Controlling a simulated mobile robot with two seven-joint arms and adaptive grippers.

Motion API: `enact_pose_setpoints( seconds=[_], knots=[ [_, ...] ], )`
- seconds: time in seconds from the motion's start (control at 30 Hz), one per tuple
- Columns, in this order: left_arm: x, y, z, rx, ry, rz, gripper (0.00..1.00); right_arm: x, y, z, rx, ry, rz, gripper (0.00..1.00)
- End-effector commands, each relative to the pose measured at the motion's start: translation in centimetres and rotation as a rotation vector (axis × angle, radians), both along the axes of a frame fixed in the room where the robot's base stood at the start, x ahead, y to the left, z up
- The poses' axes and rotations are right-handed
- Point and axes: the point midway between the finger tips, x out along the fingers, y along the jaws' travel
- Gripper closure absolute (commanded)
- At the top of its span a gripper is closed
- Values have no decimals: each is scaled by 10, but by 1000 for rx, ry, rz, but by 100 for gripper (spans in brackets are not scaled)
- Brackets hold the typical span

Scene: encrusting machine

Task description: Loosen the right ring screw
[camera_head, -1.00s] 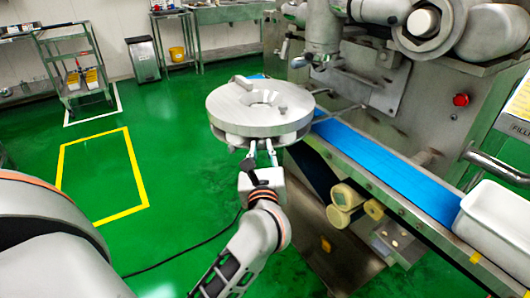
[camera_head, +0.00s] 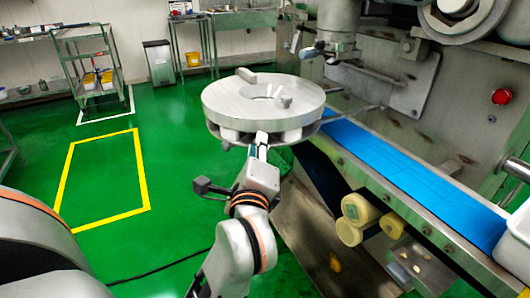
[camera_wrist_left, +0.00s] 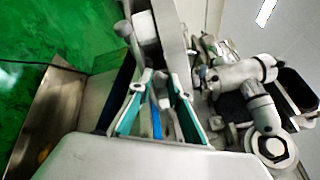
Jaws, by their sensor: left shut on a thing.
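A round pale-grey metal disc unit (camera_head: 225,103) stands beside the blue belt in the head view. My right gripper is not in view.
The blue belt (camera_head: 410,175) runs along the machine just right of the disc. A red button (camera_head: 501,96) is on the machine's wall. A white tub (camera_head: 518,235) stands at the right edge. Green floor (camera_head: 180,165) lies open to the left; a cart (camera_head: 85,60) stands farther back.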

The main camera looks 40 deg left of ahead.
Motion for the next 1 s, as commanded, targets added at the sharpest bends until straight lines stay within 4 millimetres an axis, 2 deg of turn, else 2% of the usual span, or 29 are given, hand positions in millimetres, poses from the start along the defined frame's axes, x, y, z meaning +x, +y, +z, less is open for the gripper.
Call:
enact_pose_setpoints(
  seconds=[0.03,0.53,1.0],
  knots=[
    [1,0,-9,-38,-18,0,100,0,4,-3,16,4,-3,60],
    [0,0,-3,-412,-314,0,100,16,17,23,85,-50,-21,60],
    [0,0,-4,-765,-586,1,100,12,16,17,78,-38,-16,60]
  ],
)
